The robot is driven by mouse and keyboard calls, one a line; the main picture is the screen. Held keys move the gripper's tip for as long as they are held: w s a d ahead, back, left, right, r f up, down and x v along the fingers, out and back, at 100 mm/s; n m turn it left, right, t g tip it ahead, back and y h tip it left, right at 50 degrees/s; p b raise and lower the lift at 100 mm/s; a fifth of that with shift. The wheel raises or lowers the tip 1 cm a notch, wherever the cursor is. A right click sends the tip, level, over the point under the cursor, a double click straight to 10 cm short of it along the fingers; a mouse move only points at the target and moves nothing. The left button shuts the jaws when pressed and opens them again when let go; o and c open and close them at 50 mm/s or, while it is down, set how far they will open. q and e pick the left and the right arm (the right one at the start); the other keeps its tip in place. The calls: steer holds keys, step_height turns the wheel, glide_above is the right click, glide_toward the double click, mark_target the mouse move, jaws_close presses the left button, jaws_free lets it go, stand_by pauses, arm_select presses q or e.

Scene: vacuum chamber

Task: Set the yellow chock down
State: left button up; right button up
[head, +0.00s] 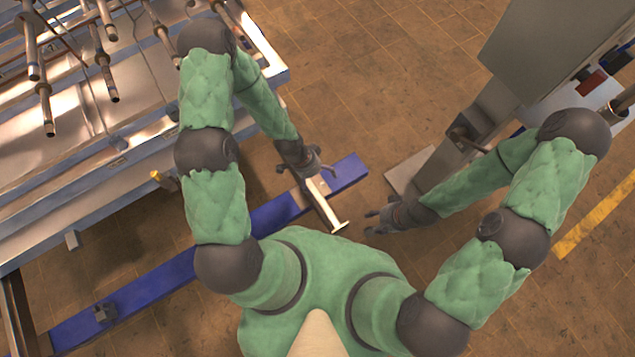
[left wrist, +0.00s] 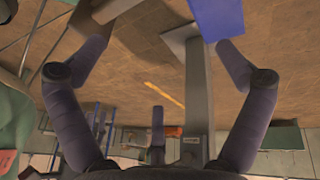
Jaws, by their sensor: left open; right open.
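I cannot make out the yellow chock for certain. A small yellow piece (head: 157,177) shows at the near edge of the metal chamber frame in the head view, too small to identify. My left gripper (head: 308,170) is open over the blue beam, beside a pale metal bar with a crosspiece (head: 325,205). In the left wrist view its spread fingers (left wrist: 160,50) have nothing between them. My right gripper (head: 372,222) is open and looks empty, right of the bar's end and above the floor.
The chamber frame (head: 70,205) with several metal rods fills the upper left. The long blue beam (head: 150,293) crosses the floor. A grey cabinet (head: 550,45) stands upper right. A yellow floor line (head: 600,218) is at the right. The tiled floor at top centre is clear.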

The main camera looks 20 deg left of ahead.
arm_select(q)
steer(key=s+d+r+n, duration=0.1)
steer(key=s+d+n, duration=0.2)
steer(key=s+n, duration=0.6)
steer(key=shift+r+n, duration=0.4)
steer(key=shift+n, duration=0.7)
